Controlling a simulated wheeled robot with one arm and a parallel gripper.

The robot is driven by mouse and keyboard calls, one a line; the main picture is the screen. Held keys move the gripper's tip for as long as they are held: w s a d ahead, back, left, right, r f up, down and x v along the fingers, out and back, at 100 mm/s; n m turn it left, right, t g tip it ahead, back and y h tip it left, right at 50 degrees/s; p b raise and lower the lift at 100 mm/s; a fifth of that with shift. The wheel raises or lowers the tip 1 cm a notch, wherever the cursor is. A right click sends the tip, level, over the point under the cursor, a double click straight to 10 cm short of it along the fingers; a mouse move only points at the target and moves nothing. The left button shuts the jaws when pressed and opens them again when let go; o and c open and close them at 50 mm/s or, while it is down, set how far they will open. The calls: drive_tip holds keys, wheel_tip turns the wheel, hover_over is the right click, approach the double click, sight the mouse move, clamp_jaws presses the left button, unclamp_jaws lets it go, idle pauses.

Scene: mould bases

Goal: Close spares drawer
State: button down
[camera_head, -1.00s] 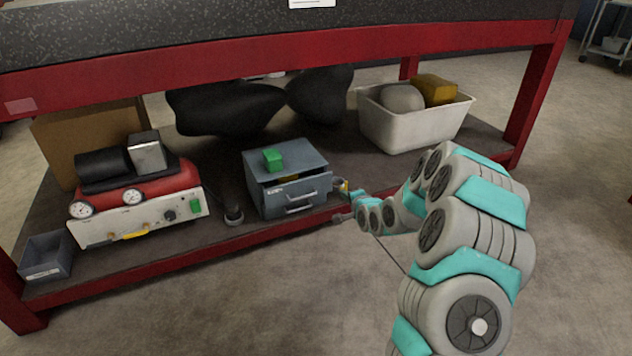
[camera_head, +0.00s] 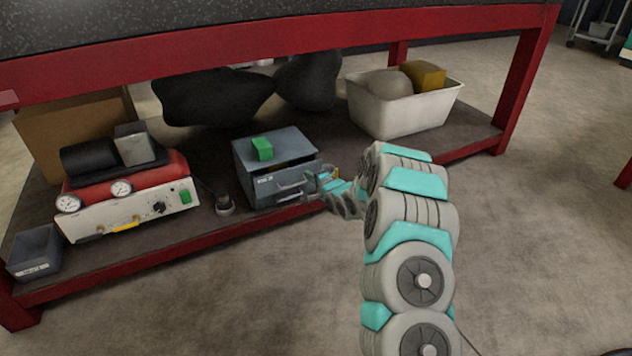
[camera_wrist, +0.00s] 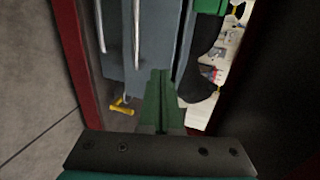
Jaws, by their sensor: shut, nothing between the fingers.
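The small blue-grey drawer cabinet (camera_head: 270,151) stands on the lower shelf of the red bench. Its upper drawer front (camera_head: 290,179) sticks out a little, with a dark gap above it, and bar handles are on the front. A label there is too small to read. My gripper (camera_head: 310,189) is at the right end of the drawer front, close to the handles; I cannot tell whether it touches. In the wrist view my gripper (camera_wrist: 160,74) has its green fingers together and empty, in front of the cabinet's grey face (camera_wrist: 158,35), with the handles (camera_wrist: 137,30) to the left.
A green block (camera_head: 262,149) lies on the cabinet. A red and white machine (camera_head: 130,207) with gauges stands left, a white bin (camera_head: 400,112) right. The red shelf edge (camera_head: 180,253) runs in front. Open floor (camera_head: 250,310) lies before the bench.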

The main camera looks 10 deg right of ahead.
sight(301, 166)
drive_tip(key=shift+w+a, duration=0.3)
drive_tip(key=shift+w, duration=0.55)
drive_tip(key=shift+w+a, duration=0.25)
drive_tip(key=shift+w, duration=0.55)
drive_tip(key=shift+w+a+r+p, duration=0.2)
drive_tip(key=shift+w+p, duration=0.55)
drive_tip(key=shift+p, duration=0.15)
drive_tip(key=shift+w+a+f+p, duration=0.1)
drive_tip(key=shift+w+a+p, duration=0.1)
drive_tip(key=shift+w+p, duration=0.25)
